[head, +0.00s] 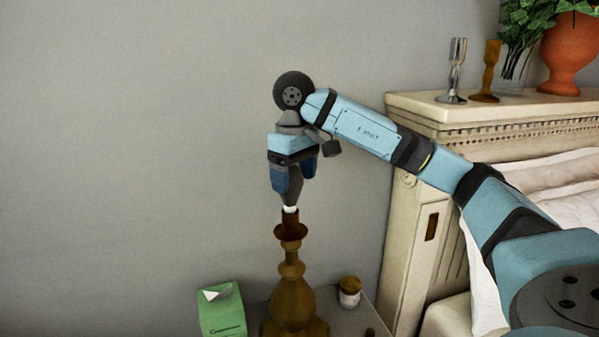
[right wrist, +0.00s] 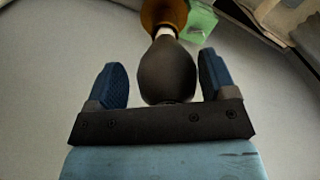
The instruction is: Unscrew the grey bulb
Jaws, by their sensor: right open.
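The grey bulb (right wrist: 167,72) is dark and rounded, with a white neck that goes into the brown lamp base. It stands upright at the top of the lamp (head: 291,290), and in the head view the bulb (head: 293,192) is partly covered by my gripper. My right gripper (head: 293,178) is above the bulb and points down. In the right wrist view the open blue fingers (right wrist: 162,80) are on both sides of the bulb, with a gap visible on each side. My left gripper is in neither view.
A green tissue box (head: 222,312) and a small jar (head: 349,291) stand beside the lamp on the bedside table (head: 372,318). The cream headboard (head: 412,215) is to the right, with a silver candlestick (head: 456,70) on top. The wall side at left is clear.

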